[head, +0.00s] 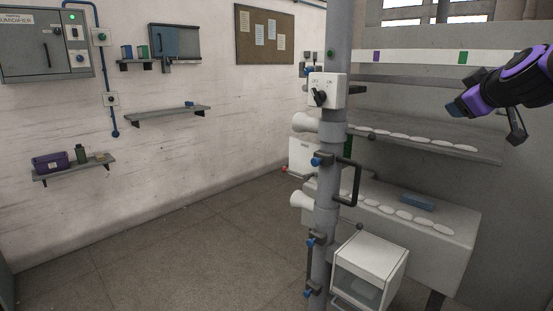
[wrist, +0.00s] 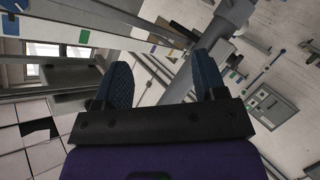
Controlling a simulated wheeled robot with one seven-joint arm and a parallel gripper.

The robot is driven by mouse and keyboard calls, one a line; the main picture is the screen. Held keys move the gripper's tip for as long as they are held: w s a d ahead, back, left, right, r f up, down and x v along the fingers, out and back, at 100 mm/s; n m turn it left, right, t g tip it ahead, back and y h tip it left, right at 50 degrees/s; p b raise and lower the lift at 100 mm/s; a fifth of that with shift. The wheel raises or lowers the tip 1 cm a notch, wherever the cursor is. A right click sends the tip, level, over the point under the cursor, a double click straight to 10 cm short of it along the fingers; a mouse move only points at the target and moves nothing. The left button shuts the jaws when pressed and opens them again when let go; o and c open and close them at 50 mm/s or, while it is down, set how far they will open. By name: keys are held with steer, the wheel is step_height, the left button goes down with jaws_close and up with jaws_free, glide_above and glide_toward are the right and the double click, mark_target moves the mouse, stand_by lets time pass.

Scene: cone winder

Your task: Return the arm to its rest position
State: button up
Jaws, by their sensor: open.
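My gripper (head: 484,118) is at the upper right of the head view, at the end of my purple and black arm. It is raised in front of the grey machine panel, to the right of the pole. In the wrist view, the two dark blue fingers of my gripper (wrist: 158,85) stand wide apart with nothing between them. The gripper is open and empty. The wrist view is tilted, with the pole (wrist: 232,18) beyond the fingertips.
A grey pole (head: 328,190) with a switch box (head: 326,90) and black handles stands at centre. Behind it is the winder with shelves (head: 430,145) and a white box (head: 370,268). Wall shelves (head: 168,115) and a control cabinet (head: 45,45) are at left. The floor (head: 190,245) at left is clear.

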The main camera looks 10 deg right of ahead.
steer(key=s+a+f+m+g+y, duration=0.2)
steer(key=s+a+f+g+y, duration=0.25)
steer(key=s+a, duration=0.75)
steer(key=s+a+f+m+g, duration=0.1)
steer(key=s+a+f+g, duration=0.1)
steer(key=s, duration=0.4)
steer(key=s+a+f+m+g+h, duration=0.1)
steer(key=s+a+f+m+g, duration=0.1)
steer(key=s+f, duration=0.3)
steer(key=shift+s+a+m, duration=0.3)
steer(key=shift+s+a, duration=0.25)
steer(key=shift+s, duration=0.35)
